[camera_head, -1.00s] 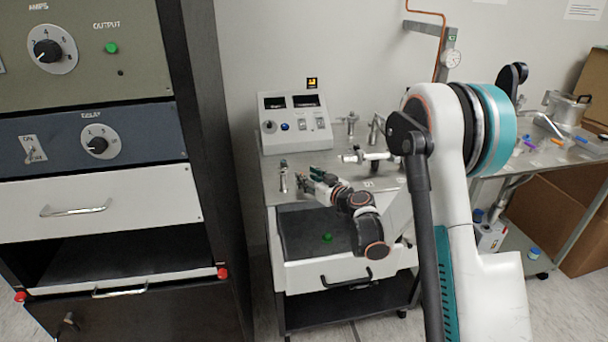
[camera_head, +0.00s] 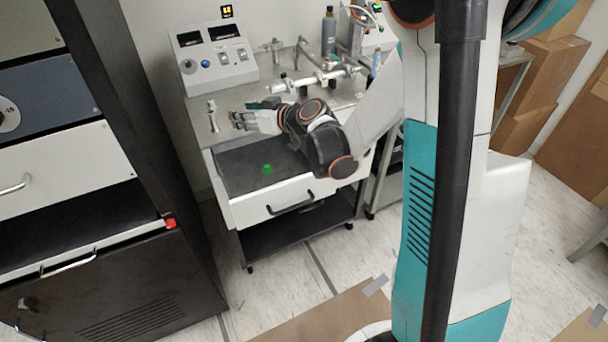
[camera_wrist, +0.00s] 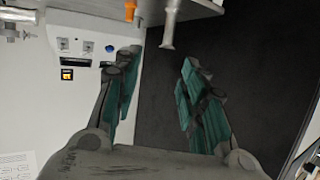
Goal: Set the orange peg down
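A small orange upright piece (camera_wrist: 130,10), which looks like the orange peg, shows at the top edge of the upside-down wrist view. It is at the cart top's edge, partly out of frame, and I cannot tell what holds it. I cannot pick it out in the head view. My gripper (camera_head: 238,119) is over the left part of the cart top, beside a short metal post (camera_head: 212,115). In the wrist view my gripper (camera_wrist: 158,75) has its two teal-padded fingers well apart, with nothing between them. The orange piece is beyond the fingertips, apart from them.
A white instrument box (camera_head: 215,57) stands at the back left of the cart top (camera_head: 245,92). A metal valve fixture (camera_head: 315,80) and a grey bottle (camera_head: 328,32) are to the right. Below is an open drawer (camera_head: 235,172) with a green piece (camera_head: 267,169). A dark cabinet (camera_head: 110,285) stands left.

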